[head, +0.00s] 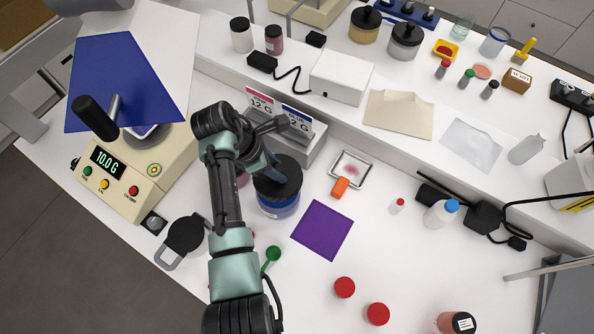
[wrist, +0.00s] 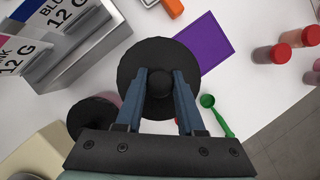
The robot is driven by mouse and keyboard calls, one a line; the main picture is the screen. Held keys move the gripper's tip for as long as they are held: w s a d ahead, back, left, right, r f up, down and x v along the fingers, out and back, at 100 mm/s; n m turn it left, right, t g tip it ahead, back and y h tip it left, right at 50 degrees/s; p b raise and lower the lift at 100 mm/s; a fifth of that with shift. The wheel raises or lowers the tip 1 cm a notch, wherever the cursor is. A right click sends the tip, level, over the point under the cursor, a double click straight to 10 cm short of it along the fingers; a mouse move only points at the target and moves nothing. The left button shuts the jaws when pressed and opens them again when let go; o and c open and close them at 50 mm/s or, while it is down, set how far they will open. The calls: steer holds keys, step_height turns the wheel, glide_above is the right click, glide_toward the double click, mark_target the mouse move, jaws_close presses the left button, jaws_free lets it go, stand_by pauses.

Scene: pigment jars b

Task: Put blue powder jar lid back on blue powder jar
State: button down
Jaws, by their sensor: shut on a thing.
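The blue powder jar (head: 279,208) stands on the white bench, its clear wall showing blue contents in the head view. Its round black lid (head: 284,184) is at the jar's mouth, and I cannot tell whether it rests on the rim or is slightly above it. The lid looks about level. My gripper (head: 272,163) comes over the lid from behind. In the wrist view my gripper (wrist: 159,84) is shut on the knob of the black lid (wrist: 159,53), a finger on either side. The lid hides the jar there.
A purple sheet (head: 322,230) lies right of the jar, and a tray (head: 352,168) with an orange-handled item is nearby. A label stand (head: 305,145) is behind. A green scoop (head: 271,256) lies in front. Another black-topped item (wrist: 91,117) is close by. The scale (head: 135,165) stands left.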

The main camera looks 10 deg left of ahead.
steer(key=shift+a, duration=0.25)
step_height(320, 180, down, 4)
steer(key=b, duration=0.5)
steer(key=shift+f, duration=0.7)
steer(key=shift+f, duration=0.6)
stand_by(1.3)
steer(key=shift+c, duration=2.2)
jaws_free()
steer(key=shift+p, duration=0.3)
step_height(320, 180, up, 6)
steer(key=p, duration=0.6)
steer(key=shift+p, duration=0.35)
